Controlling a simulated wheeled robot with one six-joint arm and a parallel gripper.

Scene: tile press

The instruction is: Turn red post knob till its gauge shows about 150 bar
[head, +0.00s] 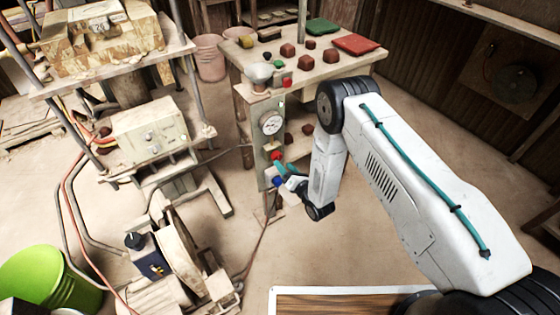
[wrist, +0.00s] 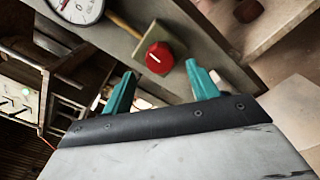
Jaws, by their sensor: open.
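The red knob (head: 276,155) sits on the front of the grey post (head: 263,155), below a round white gauge (head: 271,123). In the wrist view the red knob (wrist: 159,58) shows a short white mark on its face. My gripper (head: 284,170) has teal fingers and is just in front of the post near the knob. In the wrist view my gripper (wrist: 160,70) is open, with the knob ahead between the fingertips and apparently not gripped. The gauge (wrist: 80,8) is cut off at the top there; its reading is too small to tell.
A wooden table (head: 333,68) behind the post holds red blocks and green and red pads. A grey control box (head: 147,132) stands on a stand to the left. A lime green bucket (head: 50,282) is at lower left. Hoses cross the floor; some floor is clear around the post.

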